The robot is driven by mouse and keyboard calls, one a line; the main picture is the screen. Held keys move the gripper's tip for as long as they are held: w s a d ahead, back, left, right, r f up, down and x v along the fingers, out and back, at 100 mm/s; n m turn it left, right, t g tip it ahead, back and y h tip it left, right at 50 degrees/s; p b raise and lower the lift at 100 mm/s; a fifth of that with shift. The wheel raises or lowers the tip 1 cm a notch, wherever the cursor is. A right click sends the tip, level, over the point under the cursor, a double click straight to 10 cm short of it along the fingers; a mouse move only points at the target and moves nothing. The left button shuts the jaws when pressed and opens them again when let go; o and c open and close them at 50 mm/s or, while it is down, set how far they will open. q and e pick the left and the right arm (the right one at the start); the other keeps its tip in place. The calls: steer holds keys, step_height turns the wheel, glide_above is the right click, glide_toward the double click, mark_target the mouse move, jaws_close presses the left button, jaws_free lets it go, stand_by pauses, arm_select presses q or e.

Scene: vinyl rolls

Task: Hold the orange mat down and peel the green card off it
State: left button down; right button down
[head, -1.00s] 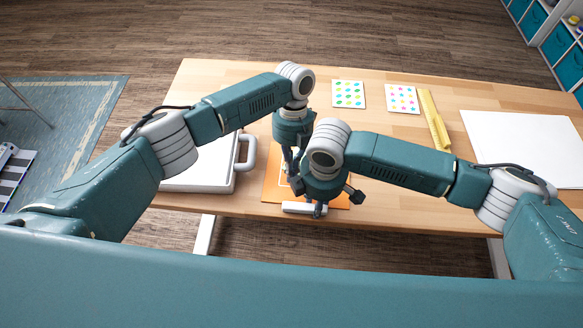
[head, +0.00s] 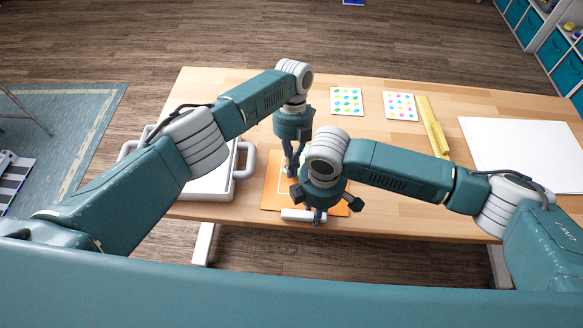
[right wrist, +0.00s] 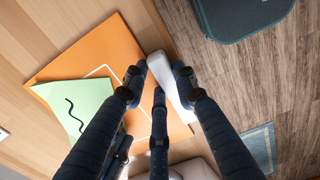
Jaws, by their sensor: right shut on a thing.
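The orange mat (head: 270,197) lies near the front edge of the table, partly hidden under my arms. In the head view the card is mostly hidden. A white bar (head: 293,214) lies along the mat's front edge. My right gripper (head: 317,216) is shut on the white bar, which also shows between its fingers in the right wrist view (right wrist: 165,75). My left gripper (head: 291,168) points down over the mat behind it; its fingertips are partly hidden.
A white tray with handles (head: 212,187) stands left of the mat. Two dotted cards (head: 347,101) (head: 400,106), a yellow ruler-like strip (head: 432,125) and white sheets (head: 520,150) lie farther back and right. The table right of the mat is mostly bare, under my right arm.

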steer(key=shift+f, duration=0.1)
arm_select(q)
steer(key=v, duration=1)
steer(key=s+d+r, duration=0.2)
steer(key=s+d, duration=0.1)
steer(key=d, duration=0.1)
steer(key=x, duration=0.5)
steer(key=s+x, duration=0.1)
steer(key=x, duration=0.4)
steer(key=shift+s+d, duration=0.15)
steer(key=shift+d, duration=0.05)
